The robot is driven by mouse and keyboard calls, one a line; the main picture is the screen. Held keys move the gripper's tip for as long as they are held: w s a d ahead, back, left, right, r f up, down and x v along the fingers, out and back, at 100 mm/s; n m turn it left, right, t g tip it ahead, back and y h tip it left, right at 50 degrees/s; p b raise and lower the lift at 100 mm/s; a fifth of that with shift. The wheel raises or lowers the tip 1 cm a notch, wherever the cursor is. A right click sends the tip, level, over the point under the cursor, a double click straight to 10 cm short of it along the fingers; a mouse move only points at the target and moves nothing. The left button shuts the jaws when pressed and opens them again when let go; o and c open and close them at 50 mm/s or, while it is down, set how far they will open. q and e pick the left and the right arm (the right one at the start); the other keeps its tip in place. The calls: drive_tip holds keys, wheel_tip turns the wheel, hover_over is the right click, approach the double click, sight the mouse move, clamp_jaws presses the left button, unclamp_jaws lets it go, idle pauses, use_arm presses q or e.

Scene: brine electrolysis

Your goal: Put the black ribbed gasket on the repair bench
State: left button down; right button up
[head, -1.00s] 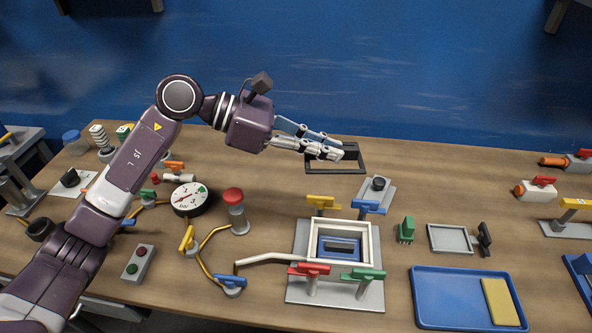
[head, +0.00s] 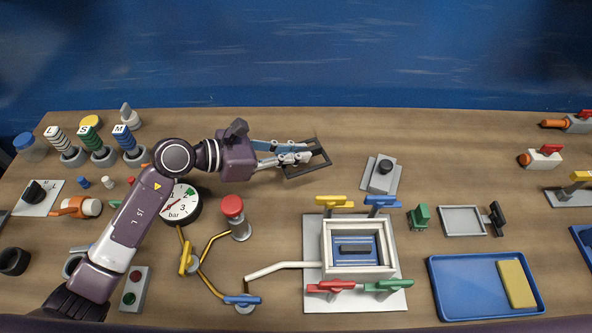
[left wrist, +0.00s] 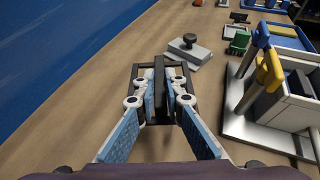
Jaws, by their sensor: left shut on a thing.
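The black ribbed gasket (head: 323,155) is a dark rectangular frame with a bar across its middle. My left gripper (head: 297,157) is shut on this bar, over the back middle of the wooden table (head: 420,150). In the left wrist view, the fingers (left wrist: 159,100) close on the bar (left wrist: 158,66) from both sides, and the frame's rails show around them. I cannot tell how far the gasket is above the wood. No surface is clearly marked as the repair bench. My right gripper is not in view.
An electrolysis cell with a white frame (head: 327,245) and coloured valve handles stands front centre. A grey block with a black knob (head: 382,175) is right of the gasket. A pressure gauge (head: 180,203) and red button (head: 232,207) stand left. A blue tray (head: 445,300) lies front right.

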sight(296, 180)
use_arm(q)
wheel_tip(296, 180, down, 3)
drive_tip(key=shift+f, duration=0.1)
drive_tip(key=shift+w+f, duration=0.1)
drive_tip(key=shift+f, duration=0.5)
wheel_tip(296, 180, down, 3)
drive_tip(key=shift+r, duration=0.2)
drive_tip(key=shift+f, duration=0.75)
drive_tip(key=c, duration=2)
unclamp_jaws()
drive_tip(key=shift+r, duration=0.1)
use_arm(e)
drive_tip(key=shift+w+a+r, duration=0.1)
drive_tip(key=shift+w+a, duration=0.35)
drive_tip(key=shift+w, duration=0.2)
